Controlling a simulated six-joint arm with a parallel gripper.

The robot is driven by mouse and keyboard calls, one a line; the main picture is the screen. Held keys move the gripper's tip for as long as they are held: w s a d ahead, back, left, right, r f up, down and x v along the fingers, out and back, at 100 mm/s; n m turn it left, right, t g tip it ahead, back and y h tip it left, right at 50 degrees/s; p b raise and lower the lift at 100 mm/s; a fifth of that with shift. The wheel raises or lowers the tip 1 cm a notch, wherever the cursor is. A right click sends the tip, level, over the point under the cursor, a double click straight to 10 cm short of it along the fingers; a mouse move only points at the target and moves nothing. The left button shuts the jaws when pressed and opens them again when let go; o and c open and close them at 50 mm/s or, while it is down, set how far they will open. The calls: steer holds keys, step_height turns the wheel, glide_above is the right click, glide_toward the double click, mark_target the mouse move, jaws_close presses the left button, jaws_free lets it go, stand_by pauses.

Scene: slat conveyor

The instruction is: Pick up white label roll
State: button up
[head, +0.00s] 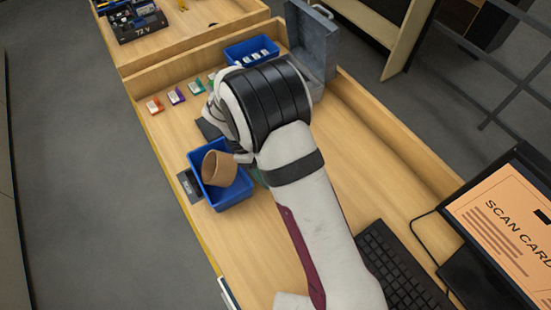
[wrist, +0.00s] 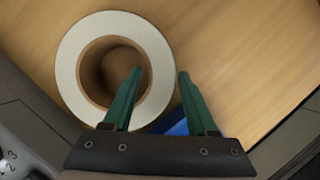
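The white label roll (wrist: 73,75) stands on end on the wooden surface in the wrist view, with its brown core open towards the camera. My gripper (wrist: 160,73) has two green fingers, spread apart with nothing held between them. The left finger overlaps the roll's core opening and the right finger is just outside its right rim, so the roll's right wall lies between them in the picture. I cannot tell how far the fingertips are above it. In the head view my arm hides the roll and most of the gripper.
A blue bin (head: 234,193) holding a brown cylindrical object (head: 219,168) stands left of my arm. Another blue bin (head: 236,52), a grey metal case (head: 312,45) and small coloured cards (head: 177,96) are farther back. A keyboard (head: 398,265) and monitor (head: 500,225) are at right.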

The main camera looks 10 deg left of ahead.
jaws_close()
stand_by(1.2)
